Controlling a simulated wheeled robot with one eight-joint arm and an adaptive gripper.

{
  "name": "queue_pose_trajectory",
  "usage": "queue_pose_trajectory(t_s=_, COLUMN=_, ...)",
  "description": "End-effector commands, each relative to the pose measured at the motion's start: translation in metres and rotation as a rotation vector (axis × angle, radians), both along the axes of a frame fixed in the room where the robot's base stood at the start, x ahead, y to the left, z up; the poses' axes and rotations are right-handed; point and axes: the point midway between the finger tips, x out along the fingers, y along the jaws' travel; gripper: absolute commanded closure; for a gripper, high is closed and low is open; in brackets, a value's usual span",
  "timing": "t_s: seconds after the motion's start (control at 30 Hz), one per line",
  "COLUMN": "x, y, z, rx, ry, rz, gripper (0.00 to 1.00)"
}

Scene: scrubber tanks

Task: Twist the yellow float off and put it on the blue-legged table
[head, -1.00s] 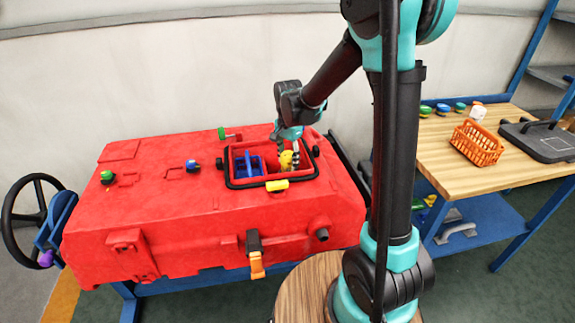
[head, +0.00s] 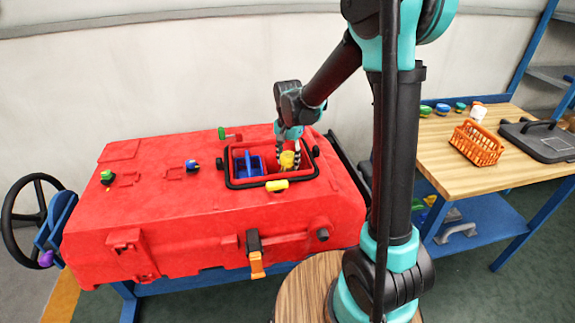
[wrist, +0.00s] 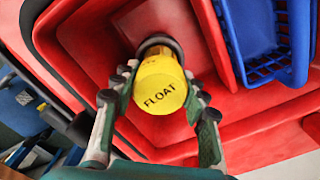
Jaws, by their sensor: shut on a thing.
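The yellow float (head: 287,160) is inside the open, black-rimmed hatch of the red tank (head: 150,210). In the wrist view the float (wrist: 160,88) shows its "FLOAT" label, with a metal-looking collar at its far end against the red wall. My gripper (head: 288,158) reaches down into the hatch, its two fingers shut on opposite sides of the float. Whether the float is still joined to its mount I cannot tell. The blue-legged table (head: 435,155) stands at the right with a wooden top.
A blue basket (head: 248,165) sits left of the float in the hatch. On the table are an orange basket (head: 477,145), a black case (head: 540,140) and several small coloured knobs. Bare wood lies at the table's front left. My arm column stands between tank and table.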

Motion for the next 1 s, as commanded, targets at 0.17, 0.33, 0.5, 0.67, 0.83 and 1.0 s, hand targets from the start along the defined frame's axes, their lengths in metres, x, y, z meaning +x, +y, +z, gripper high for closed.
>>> queue_pose_trajectory(t_s=0.17, x=-0.0001, y=0.0002, z=-0.0001, rx=0.0, ry=0.0, rz=0.006, gripper=1.0)
queue_pose_trajectory(t_s=0.33, x=-0.0001, y=0.0002, z=0.0, rx=0.0, ry=0.0, rz=0.005, gripper=0.5)
queue_pose_trajectory(t_s=0.5, x=-0.0001, y=0.0002, z=0.0, rx=0.0, ry=0.0, rz=0.005, gripper=0.32)
queue_pose_trajectory(t_s=0.67, x=-0.0002, y=0.0001, z=0.0, rx=0.0, ry=0.0, rz=0.004, gripper=0.32)
queue_pose_trajectory(t_s=0.83, x=-0.0002, y=0.0001, z=-0.0001, rx=0.0, ry=0.0, rz=0.004, gripper=0.15)
queue_pose_trajectory(t_s=1.0, x=-0.0001, y=0.0001, z=0.0, rx=0.0, ry=0.0, rz=0.004, gripper=0.0)
